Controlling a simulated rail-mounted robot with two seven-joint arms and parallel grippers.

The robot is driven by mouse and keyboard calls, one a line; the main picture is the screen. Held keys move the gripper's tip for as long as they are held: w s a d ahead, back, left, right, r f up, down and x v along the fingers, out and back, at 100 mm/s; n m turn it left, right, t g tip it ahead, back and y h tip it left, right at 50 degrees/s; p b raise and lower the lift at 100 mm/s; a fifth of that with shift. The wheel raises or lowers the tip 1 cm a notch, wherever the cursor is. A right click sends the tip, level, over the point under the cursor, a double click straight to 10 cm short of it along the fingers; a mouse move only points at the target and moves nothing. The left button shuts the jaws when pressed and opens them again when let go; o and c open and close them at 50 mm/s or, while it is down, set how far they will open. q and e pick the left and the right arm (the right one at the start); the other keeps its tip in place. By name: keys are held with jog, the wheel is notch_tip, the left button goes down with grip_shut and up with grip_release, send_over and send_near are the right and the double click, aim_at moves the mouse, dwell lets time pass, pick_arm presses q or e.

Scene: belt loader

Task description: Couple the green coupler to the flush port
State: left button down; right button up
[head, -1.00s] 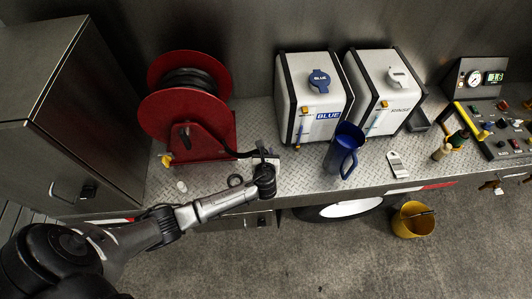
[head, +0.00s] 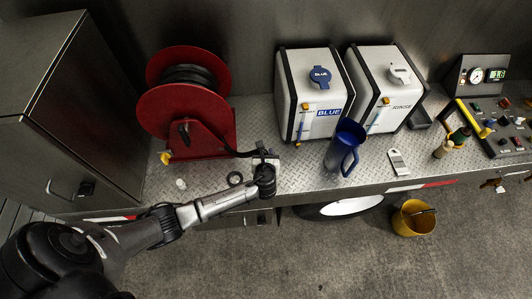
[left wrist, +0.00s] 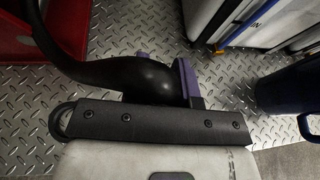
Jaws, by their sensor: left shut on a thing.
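My left gripper (head: 266,160) is over the front part of the bench, right of the red hose reel. The hose runs back to the reel. A dark green, tan-tipped piece (head: 457,139) stands at the right near the control panel, well apart from my left gripper; I cannot tell if it is the green coupler. I cannot make out the flush port. My right gripper is not in view.
The red reel (head: 186,110) stands behind my left gripper. White BLUE (head: 318,118) and RINSE (head: 385,112) tanks stand at the back. A blue jug (head: 344,150) stands in front of them. A yellow bucket (head: 411,221) is below the bench edge.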

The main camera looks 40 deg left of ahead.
pick_arm(q)
jog(key=shift+f, duration=0.3)
jog(key=c, duration=0.9)
grip_release()
jog(key=shift+o, duration=0.2)
jog(key=shift+d, duration=0.1)
jog(key=v, duration=1.3)
jog(key=shift+s+d, duration=0.2)
jog(key=shift+s, duration=0.1)
jog(key=shift+r, duration=0.1)
